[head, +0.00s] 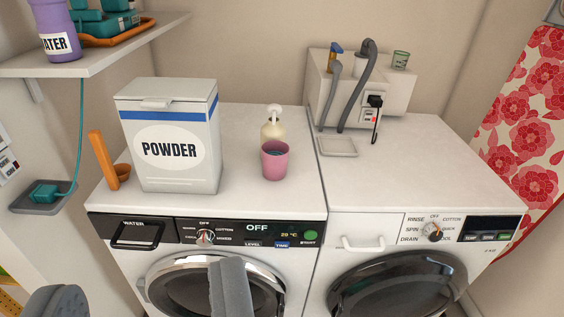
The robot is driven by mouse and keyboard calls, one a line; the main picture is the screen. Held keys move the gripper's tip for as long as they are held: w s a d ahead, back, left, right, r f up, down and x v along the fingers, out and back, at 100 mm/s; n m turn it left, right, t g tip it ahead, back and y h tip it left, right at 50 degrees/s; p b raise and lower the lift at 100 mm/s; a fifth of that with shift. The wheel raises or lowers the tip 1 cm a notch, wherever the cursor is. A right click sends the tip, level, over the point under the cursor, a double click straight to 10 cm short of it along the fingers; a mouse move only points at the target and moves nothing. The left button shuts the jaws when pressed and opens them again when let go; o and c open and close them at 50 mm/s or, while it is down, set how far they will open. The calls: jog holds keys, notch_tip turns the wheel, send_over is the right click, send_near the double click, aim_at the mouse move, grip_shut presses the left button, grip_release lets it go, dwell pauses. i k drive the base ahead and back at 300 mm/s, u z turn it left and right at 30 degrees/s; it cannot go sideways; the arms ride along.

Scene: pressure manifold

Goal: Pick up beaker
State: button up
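A pink cup (275,161) with dark contents stands on the left machine's top, in front of a cream pump bottle (272,125). My gripper (144,295) shows only in part at the bottom edge, as two grey fingers set wide apart. Nothing shows between them except the front of the left machine. The gripper is well short of both the beaker and the cup and touches neither.
A large POWDER box (171,140) and an orange scoop (105,160) stand on the left washing machine (240,195). A shelf (95,60) juts in at upper left. The right machine's top (425,165) is mostly clear.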

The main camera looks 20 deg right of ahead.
aim_at(275, 153)
jog(key=z, duration=0.05)
jog(key=i, duration=0.95)
jog(key=u, duration=0.1)
